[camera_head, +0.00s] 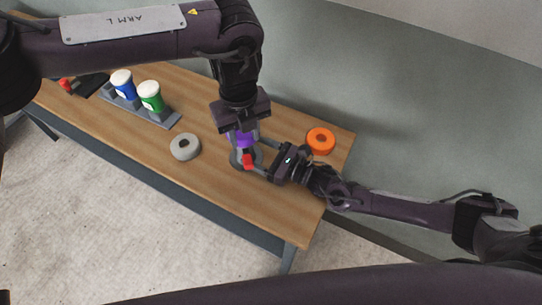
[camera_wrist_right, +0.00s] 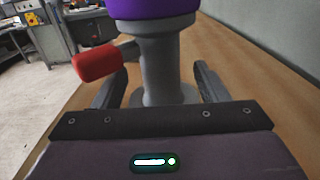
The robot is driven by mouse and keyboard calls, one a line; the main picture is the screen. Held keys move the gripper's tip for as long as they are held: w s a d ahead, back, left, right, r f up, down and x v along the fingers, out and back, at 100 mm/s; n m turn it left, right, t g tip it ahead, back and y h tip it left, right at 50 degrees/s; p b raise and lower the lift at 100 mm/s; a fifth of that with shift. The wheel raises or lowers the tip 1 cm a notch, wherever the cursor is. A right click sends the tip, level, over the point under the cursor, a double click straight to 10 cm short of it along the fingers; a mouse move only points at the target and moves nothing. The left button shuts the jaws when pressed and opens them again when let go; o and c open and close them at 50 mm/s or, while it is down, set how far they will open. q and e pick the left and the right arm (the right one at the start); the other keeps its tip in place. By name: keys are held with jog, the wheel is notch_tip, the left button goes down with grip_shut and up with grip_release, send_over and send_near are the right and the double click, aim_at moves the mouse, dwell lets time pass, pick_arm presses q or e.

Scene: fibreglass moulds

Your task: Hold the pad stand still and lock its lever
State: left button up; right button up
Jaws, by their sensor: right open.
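The pad stand has a purple pad (camera_head: 243,139), a grey post (camera_wrist_right: 168,65), a round grey base (camera_head: 235,158) and a red lever (camera_head: 248,161). It stands upright on the bench. In the right wrist view the lever (camera_wrist_right: 97,62) sticks out to the left of the post. My left gripper (camera_head: 241,124) is directly above the stand, at the pad; its fingertips are too hidden to tell whether it grips. My right gripper (camera_head: 257,154) comes in from the right, open, with one finger on each side of the post; a gap shows on both sides.
A grey ring (camera_head: 185,147) lies left of the stand and an orange ring (camera_head: 320,141) lies right. The wooden bench (camera_head: 215,182) is clear in front; a wall is behind.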

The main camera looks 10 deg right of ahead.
jog(key=shift+x, duration=1)
